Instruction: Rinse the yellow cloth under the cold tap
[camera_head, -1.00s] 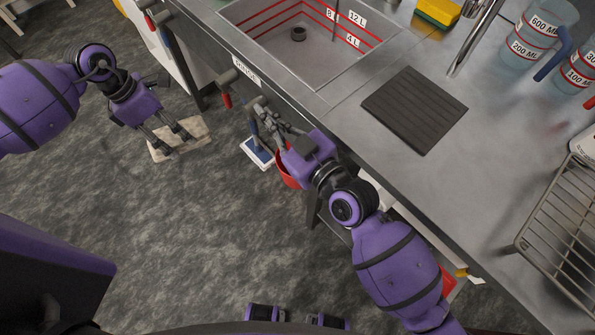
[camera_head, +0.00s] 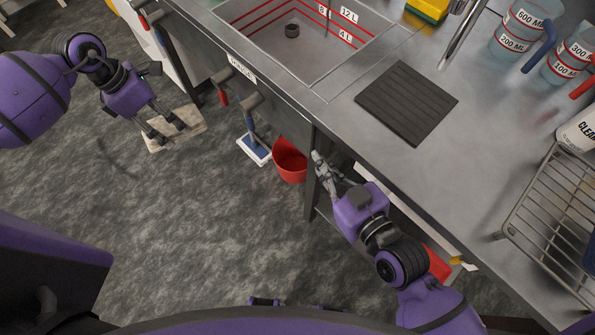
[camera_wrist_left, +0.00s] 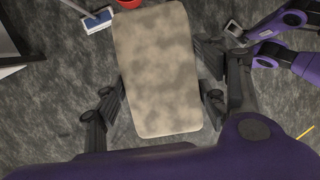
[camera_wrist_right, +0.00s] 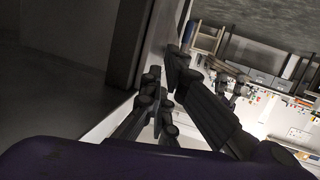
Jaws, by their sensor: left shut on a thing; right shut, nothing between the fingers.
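A flat, rounded, beige blotchy cloth (camera_wrist_left: 155,70) is between the fingers of my left gripper (camera_wrist_left: 160,92); it shows no clear yellow. In the head view this cloth (camera_head: 176,131) hangs over the floor, left of the bench, below my left gripper (camera_head: 165,127). My right gripper (camera_head: 319,160) is shut and empty, beside the bench's front edge. The sink basin (camera_head: 285,45) has red level lines and a dark drain; no water shows. A metal spout (camera_head: 465,35) stands right of it. A red-ended lever (camera_head: 222,92) and a blue-ended lever (camera_head: 250,118) stick out at the bench front.
A red bucket (camera_head: 290,162) and a blue-and-white brush head (camera_head: 254,149) are below the bench. A dark ribbed mat (camera_head: 407,102), measuring jugs (camera_head: 520,30), a yellow sponge (camera_head: 428,8) and a wire rack (camera_head: 555,225) are on the bench. Open grey floor lies left.

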